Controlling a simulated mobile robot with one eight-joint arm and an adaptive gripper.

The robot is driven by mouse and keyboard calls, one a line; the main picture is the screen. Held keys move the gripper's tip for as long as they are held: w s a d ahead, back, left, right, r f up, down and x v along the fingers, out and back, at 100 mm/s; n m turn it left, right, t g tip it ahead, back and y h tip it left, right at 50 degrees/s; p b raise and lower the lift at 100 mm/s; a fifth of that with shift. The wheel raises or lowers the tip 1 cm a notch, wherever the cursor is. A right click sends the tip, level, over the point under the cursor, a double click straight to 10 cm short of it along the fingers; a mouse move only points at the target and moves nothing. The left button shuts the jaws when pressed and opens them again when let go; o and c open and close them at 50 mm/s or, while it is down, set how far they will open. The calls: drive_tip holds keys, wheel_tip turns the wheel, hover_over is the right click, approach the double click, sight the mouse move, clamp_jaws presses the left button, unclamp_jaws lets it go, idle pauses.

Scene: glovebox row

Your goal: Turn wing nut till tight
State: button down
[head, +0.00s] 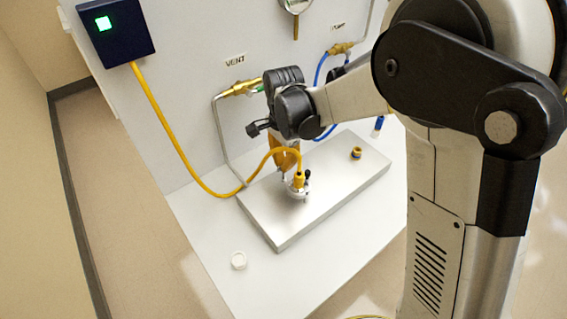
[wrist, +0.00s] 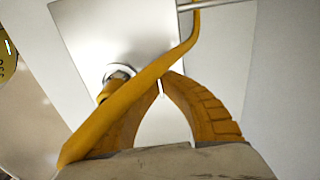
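A round metal clamp (head: 298,190) stands on the metal plate, with a yellow hose (head: 160,115) running into the yellow fitting on its top. A small dark knob-like part shows at its right side; I cannot make out the wing nut clearly. My gripper (head: 287,168) points down just behind the clamp, its orange fingers partly hidden by the hose. In the wrist view, the clamp (wrist: 120,72) shows left of my fingertips (wrist: 161,84). The fingers converge closely, but the hose crosses the left one, so I cannot tell whether anything is between them.
The metal plate (head: 330,195) lies on a white bench. Valves labelled VENT (head: 240,88) and a dark box with a green light (head: 115,30) are on the wall.

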idle(0.5)
drive_tip(key=c, duration=1.6)
unclamp_jaws()
wheel_tip(320, 180, up, 12)
